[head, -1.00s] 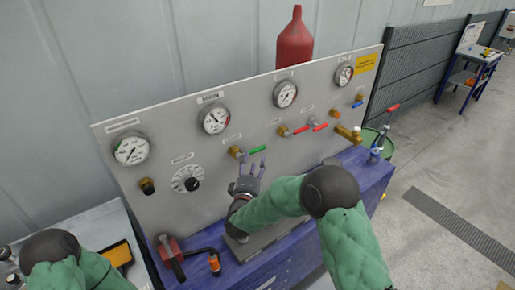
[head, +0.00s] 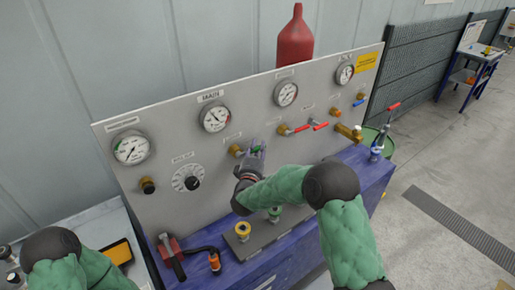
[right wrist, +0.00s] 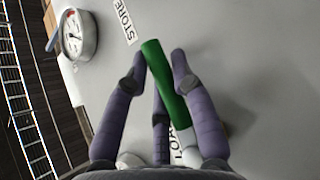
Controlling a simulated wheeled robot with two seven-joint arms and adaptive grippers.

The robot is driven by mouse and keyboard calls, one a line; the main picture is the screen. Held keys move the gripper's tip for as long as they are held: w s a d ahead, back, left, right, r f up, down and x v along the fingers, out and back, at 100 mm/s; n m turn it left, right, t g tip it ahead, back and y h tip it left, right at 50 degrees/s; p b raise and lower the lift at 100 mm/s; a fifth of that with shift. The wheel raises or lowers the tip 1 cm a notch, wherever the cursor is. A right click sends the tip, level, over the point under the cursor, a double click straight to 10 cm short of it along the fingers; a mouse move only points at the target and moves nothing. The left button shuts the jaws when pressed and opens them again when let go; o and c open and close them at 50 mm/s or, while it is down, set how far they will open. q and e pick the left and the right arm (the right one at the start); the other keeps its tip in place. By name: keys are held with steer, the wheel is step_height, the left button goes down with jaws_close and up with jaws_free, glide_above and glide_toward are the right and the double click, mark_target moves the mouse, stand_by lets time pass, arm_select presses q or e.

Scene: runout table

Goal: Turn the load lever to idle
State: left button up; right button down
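The load lever has a green handle (right wrist: 165,75); a partly hidden label beside it in the right wrist view begins "LOA". The right gripper (head: 257,145) covers part of the lever in the head view. My left gripper is out of view; only part of its arm shows.
The grey panel (head: 225,150) carries several gauges, a dial (head: 187,177), red-handled valves (head: 300,129) and a brass fitting (head: 348,132). Below, a blue bench (head: 370,178) bears a dark plate with yellow and green fittings (head: 243,230). A red cylinder (head: 295,38) stands behind.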

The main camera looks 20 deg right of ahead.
stand_by(0.3)
steer(key=shift+f+m+g+y+p, duration=0.3)
steer(key=shift+f+m+g+p, duration=0.4)
steer(key=shift+p, duration=0.5)
steer(key=s+a+f+m+g+y+p, duration=0.2)
steer(key=a+f+m+g+y+p, duration=0.4)
steer(key=p, duration=0.6)
steer(key=shift+s+m+g+y, duration=0.15)
steer(key=shift+m+g+y, duration=0.45)
steer(key=shift+m+y, duration=0.75)
steer(key=shift+a+f+y, duration=0.15)
steer(key=shift+y, duration=0.2)
steer(key=c, duration=1)
jaws_free()
steer(key=shift+n, duration=0.25)
